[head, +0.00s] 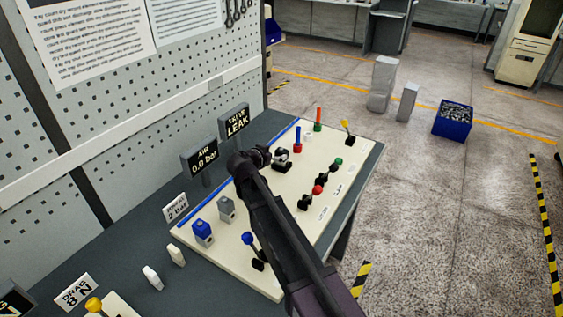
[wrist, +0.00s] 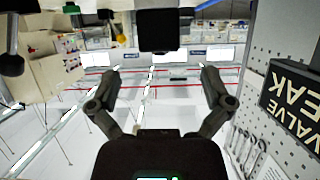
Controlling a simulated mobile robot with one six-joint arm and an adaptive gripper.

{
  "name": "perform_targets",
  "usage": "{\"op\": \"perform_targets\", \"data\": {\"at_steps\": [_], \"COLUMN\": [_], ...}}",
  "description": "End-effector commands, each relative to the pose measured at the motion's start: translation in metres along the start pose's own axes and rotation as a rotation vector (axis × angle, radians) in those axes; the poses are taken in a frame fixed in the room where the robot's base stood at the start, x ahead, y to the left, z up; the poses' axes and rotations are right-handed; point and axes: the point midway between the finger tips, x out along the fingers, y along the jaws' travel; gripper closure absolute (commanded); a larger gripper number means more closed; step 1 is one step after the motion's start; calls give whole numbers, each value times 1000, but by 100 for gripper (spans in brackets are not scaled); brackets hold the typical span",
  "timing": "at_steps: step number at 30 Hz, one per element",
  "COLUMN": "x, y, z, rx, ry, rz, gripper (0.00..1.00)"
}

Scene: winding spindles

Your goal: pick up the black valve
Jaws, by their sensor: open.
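My gripper (head: 262,156) is over the cream board in the head view, at the end of my dark arm, close to a small black block with a pale part (head: 282,167). The wrist view is upside down. There my gripper (wrist: 160,82) has its two fingers wide apart with nothing between them. A square black block (wrist: 158,30), apparently the black valve, hangs from the top edge of that view, centred ahead of the fingers and apart from them. My arm hides part of the board.
The cream board (head: 270,277) carries several levers, including a blue-and-red one (head: 298,140) and a yellow one (head: 348,132). Red, green and black knobs (head: 318,190) sit to the right. The valve leak sign (head: 235,122) stands close behind my gripper, before the perforated wall (head: 150,110).

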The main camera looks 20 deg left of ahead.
Motion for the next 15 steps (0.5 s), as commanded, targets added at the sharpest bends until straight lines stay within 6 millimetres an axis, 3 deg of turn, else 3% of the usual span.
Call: {"op": "perform_targets", "data": {"at_steps": [15], "x": [7], "y": [0], "z": [1], "rx": [0], "ry": [0], "rz": [-1], "gripper": [0]}}
